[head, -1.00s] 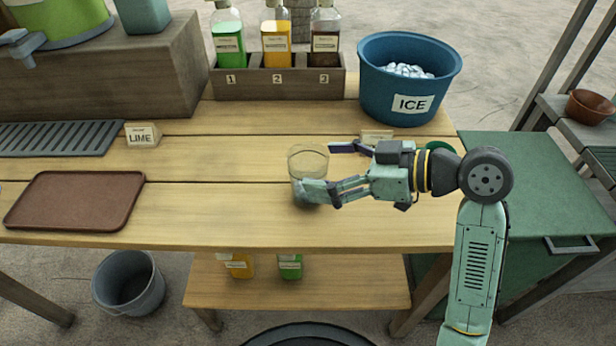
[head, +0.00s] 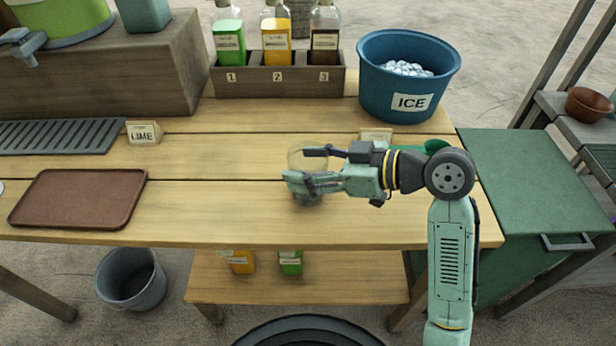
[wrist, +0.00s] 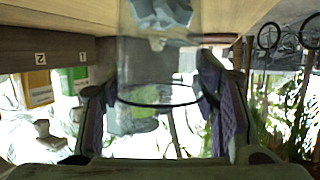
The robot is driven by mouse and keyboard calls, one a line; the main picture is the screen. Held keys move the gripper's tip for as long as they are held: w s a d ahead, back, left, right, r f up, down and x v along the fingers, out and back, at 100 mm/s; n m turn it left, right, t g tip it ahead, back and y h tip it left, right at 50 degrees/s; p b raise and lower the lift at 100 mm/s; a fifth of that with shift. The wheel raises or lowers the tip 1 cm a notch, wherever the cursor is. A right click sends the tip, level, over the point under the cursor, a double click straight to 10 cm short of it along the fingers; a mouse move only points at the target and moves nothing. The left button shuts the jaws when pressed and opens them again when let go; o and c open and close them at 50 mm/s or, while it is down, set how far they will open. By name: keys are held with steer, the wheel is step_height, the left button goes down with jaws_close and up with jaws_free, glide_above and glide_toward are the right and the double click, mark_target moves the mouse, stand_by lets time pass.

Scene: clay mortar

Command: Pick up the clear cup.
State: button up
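The clear cup (head: 295,160) stands upright at the middle of the wooden table, partly hidden by my fingers in the head view. My gripper (head: 308,168) reaches in from the right, level, with one finger on the far side of the cup and one on the near side. In the wrist view the cup (wrist: 155,75) fills the space between the two fingers (wrist: 160,90), which lie against its sides.
A blue ice bucket (head: 375,85) stands behind my arm. Bottles in a numbered wooden rack (head: 230,87) stand at the back. A brown tray (head: 80,198) and a LIME card (head: 143,132) are on the left. The table between tray and cup is clear.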

steer(key=c, duration=0.6)
